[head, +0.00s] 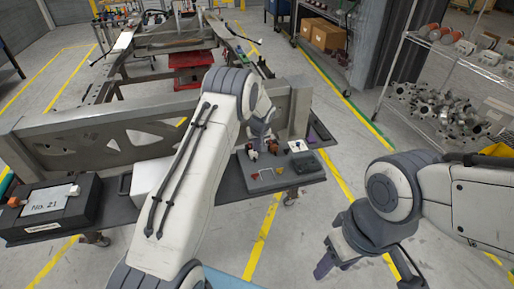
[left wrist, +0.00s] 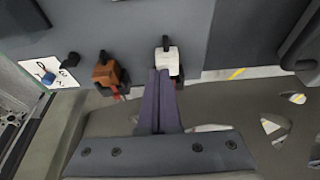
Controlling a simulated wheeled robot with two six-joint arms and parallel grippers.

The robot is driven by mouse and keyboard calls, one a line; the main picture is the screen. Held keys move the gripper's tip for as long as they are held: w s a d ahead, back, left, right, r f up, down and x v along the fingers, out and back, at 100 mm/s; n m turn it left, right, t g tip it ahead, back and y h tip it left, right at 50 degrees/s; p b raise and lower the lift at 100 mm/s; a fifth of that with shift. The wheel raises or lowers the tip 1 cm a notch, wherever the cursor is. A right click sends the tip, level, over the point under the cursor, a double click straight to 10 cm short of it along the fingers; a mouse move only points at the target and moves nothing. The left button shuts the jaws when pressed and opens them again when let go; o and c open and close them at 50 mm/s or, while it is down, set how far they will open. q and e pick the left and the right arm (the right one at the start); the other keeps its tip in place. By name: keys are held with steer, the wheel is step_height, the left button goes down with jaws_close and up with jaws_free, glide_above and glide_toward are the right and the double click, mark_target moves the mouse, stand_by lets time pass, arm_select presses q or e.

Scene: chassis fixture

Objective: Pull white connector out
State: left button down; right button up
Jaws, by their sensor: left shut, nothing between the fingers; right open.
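The white connector (head: 252,155) sits on the grey board (head: 287,178). In the left wrist view the white connector (left wrist: 168,62) stands just beyond my left fingertips (left wrist: 160,72), its lower part partly hidden by them. The fingers are shut together and hold nothing. I cannot tell whether they touch the connector. A brown-orange connector (left wrist: 108,74) stands to its left in that view. In the head view my left gripper (head: 262,133) is over the back of the board. My right gripper (head: 365,270) is open and empty at the lower right, away from the board.
A metal chassis beam (head: 100,130) runs behind the table. A black case (head: 70,208) labelled No. 21 and a white box (head: 150,178) stand to the left. A white card (left wrist: 50,72) with a blue piece lies beside the connectors. A parts shelf (head: 445,85) stands at right.

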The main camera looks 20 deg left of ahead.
arm_select(q)
steer(key=shift+s+a, duration=0.3)
steer(key=shift+s, duration=0.1)
steer(key=shift+a, duration=0.4)
steer(key=shift+d, duration=0.15)
steer(key=shift+w+d+r, duration=0.1)
steer(key=shift+d+r, duration=0.05)
steer(key=shift+d, duration=0.25)
steer(key=p+v, duration=0.4)
steer(key=v, duration=0.5)
steer(key=shift+a+r, duration=0.2)
steer(key=shift+r, duration=0.1)
arm_select(e)
steer(key=r, duration=0.2)
steer(key=s+a+r, duration=0.1)
steer(key=shift+r, duration=0.25)
arm_select(q)
steer(key=shift+d, duration=0.1)
arm_select(e)
steer(key=shift+d, duration=0.1)
